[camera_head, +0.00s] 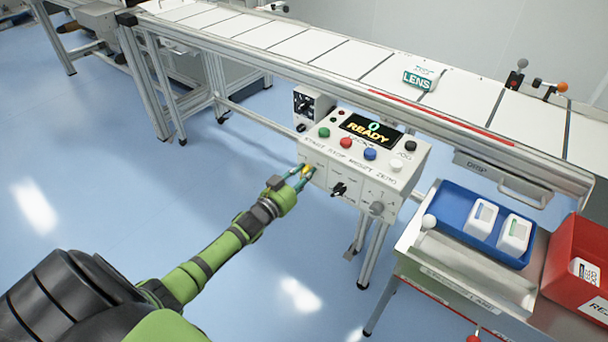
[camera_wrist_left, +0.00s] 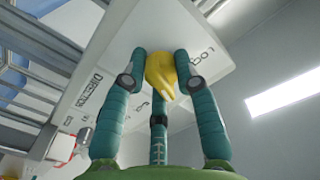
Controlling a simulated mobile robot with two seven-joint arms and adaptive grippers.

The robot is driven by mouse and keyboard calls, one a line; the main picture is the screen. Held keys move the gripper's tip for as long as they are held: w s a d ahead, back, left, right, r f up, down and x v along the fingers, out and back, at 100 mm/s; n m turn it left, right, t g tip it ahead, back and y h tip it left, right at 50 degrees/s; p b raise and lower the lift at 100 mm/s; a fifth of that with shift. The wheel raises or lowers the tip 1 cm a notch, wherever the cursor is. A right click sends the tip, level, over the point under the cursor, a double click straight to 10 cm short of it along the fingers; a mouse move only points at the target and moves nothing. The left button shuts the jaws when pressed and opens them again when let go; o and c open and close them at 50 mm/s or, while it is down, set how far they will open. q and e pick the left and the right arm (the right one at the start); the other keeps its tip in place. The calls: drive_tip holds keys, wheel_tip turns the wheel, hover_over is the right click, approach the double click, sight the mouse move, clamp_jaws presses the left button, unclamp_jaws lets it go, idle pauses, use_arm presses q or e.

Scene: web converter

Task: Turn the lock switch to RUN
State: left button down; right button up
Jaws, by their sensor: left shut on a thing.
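The control box (camera_head: 405,185) stands in front of the conveyor, its display lit with "READY". The yellow lock switch (camera_head: 307,169) is at the left end of its front face. My left gripper (camera_head: 302,174) reaches it from the front left. In the left wrist view the teal fingers (camera_wrist_left: 160,85) are shut around the yellow switch (camera_wrist_left: 163,72), against the box's pale face. A label partly reading "LOC" is beside it. The RUN marking and the switch's exact angle cannot be made out. My right gripper is not in view.
A black knob (camera_head: 339,189) and a grey knob (camera_head: 377,208) are on the same face, right of the switch. Coloured buttons are on the sloped top. A blue tray (camera_head: 462,242) and red bin (camera_head: 575,240) stand at right. The floor at left is clear.

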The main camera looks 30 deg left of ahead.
use_arm(q)
drive_tip(key=m, duration=0.4)
drive_tip(key=shift+s+a+f+m, duration=0.1)
drive_tip(key=shift+f+m, duration=0.15)
drive_tip(key=shift+m, duration=0.15)
idle(0.4)
drive_tip(key=c, duration=1)
unclamp_jaws()
drive_tip(key=shift+a, duration=0.1)
drive_tip(key=shift+r, duration=0.1)
drive_tip(key=s, duration=0.8)
drive_tip(key=s+a, duration=0.1)
drive_tip(key=s, duration=0.3)
drive_tip(key=shift+r, duration=0.1)
